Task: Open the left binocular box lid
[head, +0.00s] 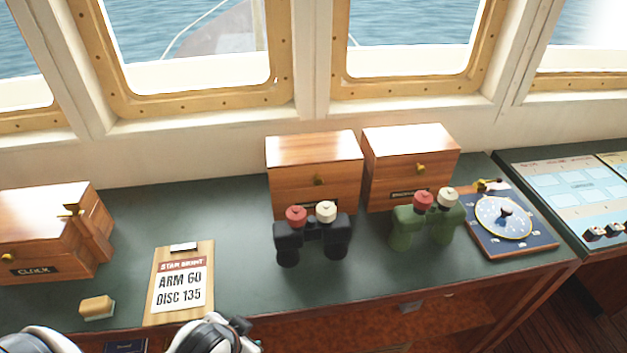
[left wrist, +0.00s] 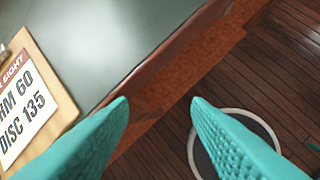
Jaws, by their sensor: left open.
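Two wooden binocular boxes stand at the back of the green counter, below the windows. The left binocular box (head: 300,182) has a brass knob (head: 319,180) on its front, and its lid (head: 313,147) looks shut. Black binoculars (head: 313,238) with one red and one cream cap stand in front of it and hide part of its lower front and label. My left gripper (left wrist: 160,103) is open and empty in the left wrist view, near the counter's front edge, well away from the box. The left gripper's fingers do not show in the head view.
The right binocular box (head: 393,182) has green binoculars (head: 428,222) before it. A dial plate (head: 508,245) sits further right. Counter between clipboard and black binoculars is clear.

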